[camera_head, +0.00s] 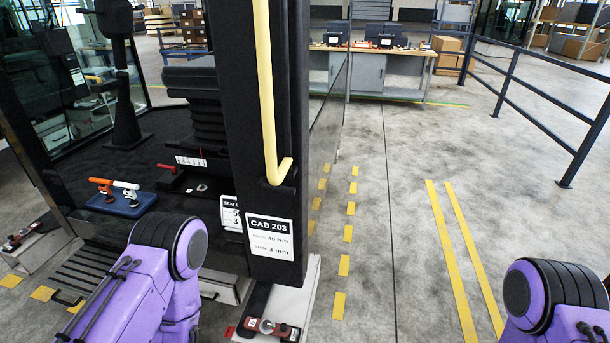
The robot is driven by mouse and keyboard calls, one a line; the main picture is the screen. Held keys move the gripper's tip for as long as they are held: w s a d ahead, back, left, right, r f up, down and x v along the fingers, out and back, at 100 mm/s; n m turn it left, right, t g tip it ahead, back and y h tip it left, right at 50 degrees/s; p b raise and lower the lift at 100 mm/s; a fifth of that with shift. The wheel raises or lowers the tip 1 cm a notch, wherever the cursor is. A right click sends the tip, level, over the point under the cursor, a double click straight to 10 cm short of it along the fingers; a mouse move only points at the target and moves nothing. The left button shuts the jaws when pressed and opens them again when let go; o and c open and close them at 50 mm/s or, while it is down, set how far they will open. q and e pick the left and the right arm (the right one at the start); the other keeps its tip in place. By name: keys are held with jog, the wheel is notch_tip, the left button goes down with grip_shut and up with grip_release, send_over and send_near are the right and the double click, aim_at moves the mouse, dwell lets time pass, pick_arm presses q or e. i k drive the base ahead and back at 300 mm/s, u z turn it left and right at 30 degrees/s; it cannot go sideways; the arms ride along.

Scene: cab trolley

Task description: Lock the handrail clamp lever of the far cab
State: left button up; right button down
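A yellow handrail (265,90) runs down the black front pillar (236,130) of the cab and bends at its lower end into a black bracket (278,183). I cannot make out a clamp lever on the handrail. A small red lever (168,168) shows inside the cab beside the seat base; I cannot tell its function. The pillar carries a label (270,239) reading CAB 203. My purple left arm is at the lower left in front of the cab, and my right arm is at the lower right corner. Neither gripper shows in the view.
A blue tray (105,206) with orange- and white-handled tools lies on the cab floor. A dark railing (540,122) stands at the right. Workbenches (371,75) stand behind. The marked floor (400,230) between is clear.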

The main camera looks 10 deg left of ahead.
aim_at(263, 183)
jog(key=i, duration=0.85)
